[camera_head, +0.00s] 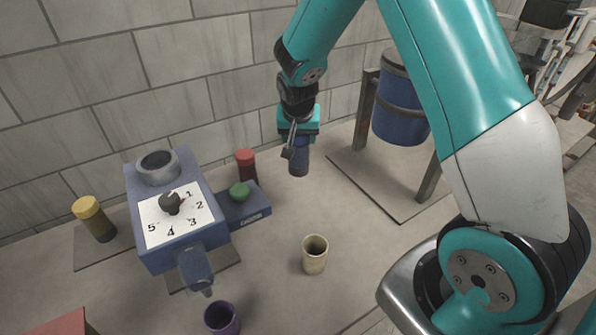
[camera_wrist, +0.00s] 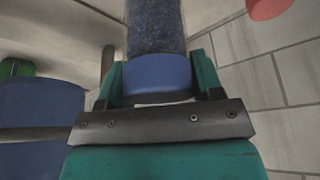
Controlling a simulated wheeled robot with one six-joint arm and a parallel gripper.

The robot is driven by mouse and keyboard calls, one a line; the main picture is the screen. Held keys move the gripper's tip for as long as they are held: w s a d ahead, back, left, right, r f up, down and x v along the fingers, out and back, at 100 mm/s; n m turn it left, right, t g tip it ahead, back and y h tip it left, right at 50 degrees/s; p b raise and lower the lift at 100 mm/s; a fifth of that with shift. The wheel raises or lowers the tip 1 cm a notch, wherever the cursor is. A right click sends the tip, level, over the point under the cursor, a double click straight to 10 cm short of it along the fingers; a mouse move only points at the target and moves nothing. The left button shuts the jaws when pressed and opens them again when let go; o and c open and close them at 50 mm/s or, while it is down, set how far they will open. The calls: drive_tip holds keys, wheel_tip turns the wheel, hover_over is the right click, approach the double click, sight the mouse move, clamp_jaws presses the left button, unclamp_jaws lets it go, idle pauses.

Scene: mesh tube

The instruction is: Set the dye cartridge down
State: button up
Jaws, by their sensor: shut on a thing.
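The dye cartridge, a dark blue cylinder (camera_head: 299,160), hangs upright below my gripper (camera_head: 297,140), above the table. My gripper is shut on it. In the wrist view the blue cartridge (camera_wrist: 157,75) sits between the two teal fingers of my gripper (camera_wrist: 158,82), with a speckled dark blue section beyond its smooth blue band. Its lower end shows clear of the tabletop in the head view, though the exact height is hard to tell.
A blue dial machine (camera_head: 180,256) stands left, with a green-button box (camera_head: 248,210). A red cartridge (camera_head: 246,163), a yellow cartridge (camera_head: 94,218), a beige cup (camera_head: 315,255) and a purple cup (camera_head: 221,318) stand around it. A blue barrel (camera_head: 398,115) hangs in a stand at right.

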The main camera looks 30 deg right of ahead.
wheel_tip(320, 180, down, 12)
drive_tip(key=p, duration=0.2)
drive_tip(key=shift+f, duration=0.1)
drive_tip(key=shift+f, duration=0.15)
drive_tip(key=o, duration=1)
